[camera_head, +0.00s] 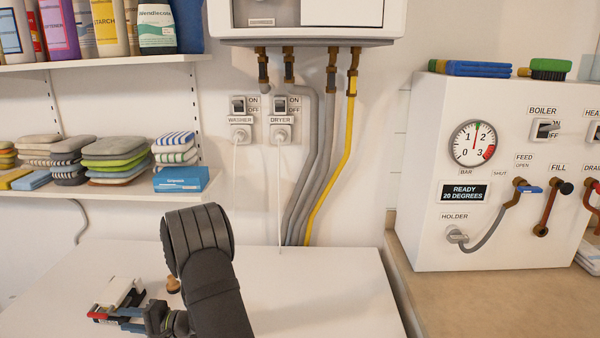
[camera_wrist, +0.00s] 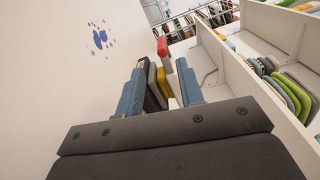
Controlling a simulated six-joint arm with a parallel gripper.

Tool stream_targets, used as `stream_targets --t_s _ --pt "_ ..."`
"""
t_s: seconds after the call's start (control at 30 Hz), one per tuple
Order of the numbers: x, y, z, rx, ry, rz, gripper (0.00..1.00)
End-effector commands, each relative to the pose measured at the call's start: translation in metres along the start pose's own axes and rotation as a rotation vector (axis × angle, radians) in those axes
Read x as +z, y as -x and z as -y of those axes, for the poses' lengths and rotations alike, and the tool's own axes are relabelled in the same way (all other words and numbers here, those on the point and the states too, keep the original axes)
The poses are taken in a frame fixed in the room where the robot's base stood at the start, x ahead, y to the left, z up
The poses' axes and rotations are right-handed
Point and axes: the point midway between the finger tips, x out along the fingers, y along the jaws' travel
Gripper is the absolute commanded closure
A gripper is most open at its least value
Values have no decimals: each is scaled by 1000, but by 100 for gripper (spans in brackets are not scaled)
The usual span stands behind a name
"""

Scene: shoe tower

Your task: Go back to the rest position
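My gripper (camera_head: 128,318) is low at the left front of the white worktop (camera_head: 330,295) in the head view, pointing left. In the wrist view its two blue fingers (camera_wrist: 160,88) stand apart. Grey, yellow and white shapes show in the gap, with a red-topped one beyond; none is clearly gripped. In the head view a small black, white and red item (camera_head: 102,312) lies by the fingertips; I cannot tell whether they touch it. My dark arm hides part of the worktop.
A small wooden-knobbed object (camera_head: 173,285) stands close to my arm. A shelf (camera_head: 100,192) with folded cloths is behind left. Pipes (camera_head: 345,150) run down the wall. A white boiler panel (camera_head: 500,170) stands at right. The worktop right of my arm is clear.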

Motion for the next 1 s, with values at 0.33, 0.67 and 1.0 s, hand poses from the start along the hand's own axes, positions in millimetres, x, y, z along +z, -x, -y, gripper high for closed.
stream_targets --t_s 0.33,0.67,1.0 --pt "1 -68 0 -1 2 4 65" --pt "0 -96 1 -1 2 1 65" --pt "0 -96 1 -1 1 1 65"
